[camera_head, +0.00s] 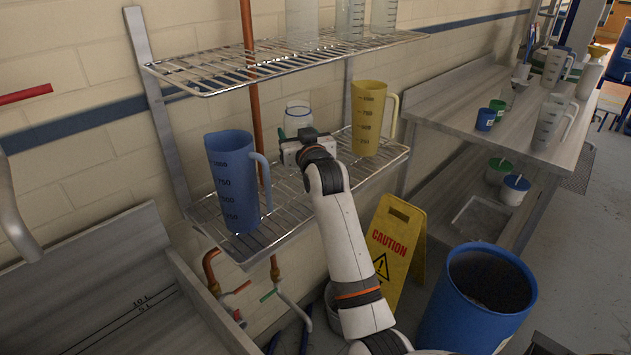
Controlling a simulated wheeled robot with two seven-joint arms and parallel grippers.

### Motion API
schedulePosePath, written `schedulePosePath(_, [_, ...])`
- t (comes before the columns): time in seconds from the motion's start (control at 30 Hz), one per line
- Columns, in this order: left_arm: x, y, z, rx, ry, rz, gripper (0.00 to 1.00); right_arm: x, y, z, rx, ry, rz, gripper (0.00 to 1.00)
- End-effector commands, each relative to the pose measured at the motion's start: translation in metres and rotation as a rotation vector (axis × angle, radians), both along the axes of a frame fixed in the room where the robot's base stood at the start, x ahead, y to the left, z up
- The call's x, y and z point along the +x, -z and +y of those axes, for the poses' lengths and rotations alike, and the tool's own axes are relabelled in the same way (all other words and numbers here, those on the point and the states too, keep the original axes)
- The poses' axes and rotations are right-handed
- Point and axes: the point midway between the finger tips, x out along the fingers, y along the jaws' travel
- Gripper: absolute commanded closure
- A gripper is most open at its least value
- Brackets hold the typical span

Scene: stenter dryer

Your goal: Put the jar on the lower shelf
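A clear glass jar (297,112) shows above and behind my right gripper, at the lower wire shelf (284,212) between the blue and yellow jugs. Its lower part is hidden by the gripper, so I cannot tell whether it rests on the shelf or is held just above it. My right gripper (297,140) reaches over the lower shelf right in front of the jar. Its fingers are hidden behind its body and wrist, so their opening does not show. My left gripper is not in view.
A blue measuring jug (231,180) and a yellow one (368,118) flank the gripper on the lower shelf. The upper wire shelf (270,62) hangs above, holding clear vessels. A caution sign (393,250) and a blue barrel (480,300) stand below right.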

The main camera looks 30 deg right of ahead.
Motion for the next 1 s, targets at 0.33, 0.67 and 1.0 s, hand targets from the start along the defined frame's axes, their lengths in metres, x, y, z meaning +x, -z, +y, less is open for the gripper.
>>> schedulePosePath(0.33, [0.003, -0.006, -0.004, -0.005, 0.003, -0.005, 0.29, 0.002, 0.053, -0.001, -0.001, 0.001, 0.003, 0.78])
schedulePosePath(0.67, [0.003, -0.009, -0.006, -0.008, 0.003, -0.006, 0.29, 0.002, 0.091, -0.001, -0.001, 0.001, 0.001, 0.78])
schedulePosePath(1.0, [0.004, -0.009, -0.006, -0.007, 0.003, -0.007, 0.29, 0.002, 0.097, -0.001, -0.001, 0.001, -0.001, 0.78])
